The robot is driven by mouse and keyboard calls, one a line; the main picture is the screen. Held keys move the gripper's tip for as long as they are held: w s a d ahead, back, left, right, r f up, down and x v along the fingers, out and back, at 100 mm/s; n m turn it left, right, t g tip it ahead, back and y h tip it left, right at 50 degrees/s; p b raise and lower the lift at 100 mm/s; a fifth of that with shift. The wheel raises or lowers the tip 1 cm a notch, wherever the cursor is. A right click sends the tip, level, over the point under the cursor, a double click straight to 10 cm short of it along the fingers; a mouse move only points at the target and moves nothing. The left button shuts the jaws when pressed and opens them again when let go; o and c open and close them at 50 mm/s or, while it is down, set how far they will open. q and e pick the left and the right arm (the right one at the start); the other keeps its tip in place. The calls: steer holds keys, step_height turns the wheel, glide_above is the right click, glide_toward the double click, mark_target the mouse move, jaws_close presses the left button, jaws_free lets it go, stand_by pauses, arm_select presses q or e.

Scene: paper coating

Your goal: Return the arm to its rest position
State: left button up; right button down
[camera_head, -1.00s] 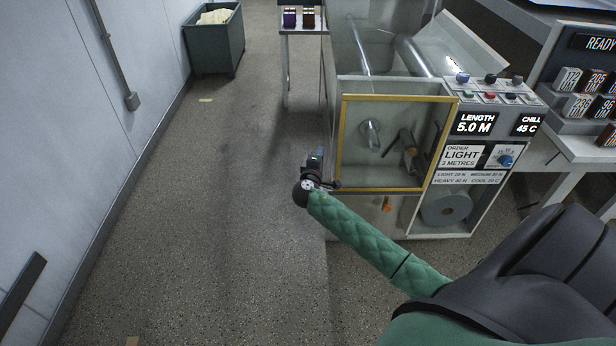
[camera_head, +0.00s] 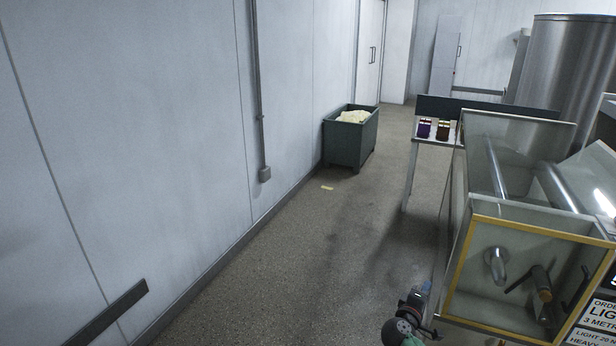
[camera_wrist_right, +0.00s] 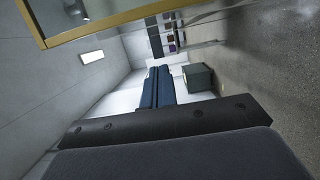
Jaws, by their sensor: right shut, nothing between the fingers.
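My right gripper (camera_head: 424,291) shows small and dark at the bottom of the head view, in front of the lower left corner of the coating machine's yellow-framed window (camera_head: 522,276). Only a bit of the green sleeve shows below the wrist. In the right wrist view my gripper's two blue fingers (camera_wrist_right: 164,72) lie together, shut and empty. A strip of yellow frame (camera_wrist_right: 110,18) crosses the top of that view, close by. I cannot tell whether the gripper touches the machine. My left gripper is in neither view.
A dark bin (camera_head: 347,146) with pale material stands by the wall. A side table (camera_head: 409,178) behind the machine holds a purple and a brown block. A large steel tank (camera_head: 565,65) stands at the back right.

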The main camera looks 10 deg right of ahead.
steer(key=s+a+f+m+g+y, duration=0.35)
steer(key=s+a+y, duration=0.25)
steer(key=s+a, duration=0.45)
steer(key=s+a+f+m+g+y, duration=0.2)
steer(key=s+a+f+g+y, duration=0.3)
steer(key=s+a, duration=0.55)
steer(key=s+a+f+g+y, duration=0.1)
steer(key=s+a, duration=0.3)
steer(key=s, duration=0.5)
steer(key=s+a+f+g+y, duration=0.1)
steer(key=s+a+f+y, duration=0.1)
steer(key=s+a, duration=0.3)
steer(key=shift+s+f+m+y, duration=0.2)
steer(key=shift+s+m+y, duration=0.15)
steer(key=shift+s, duration=1.65)
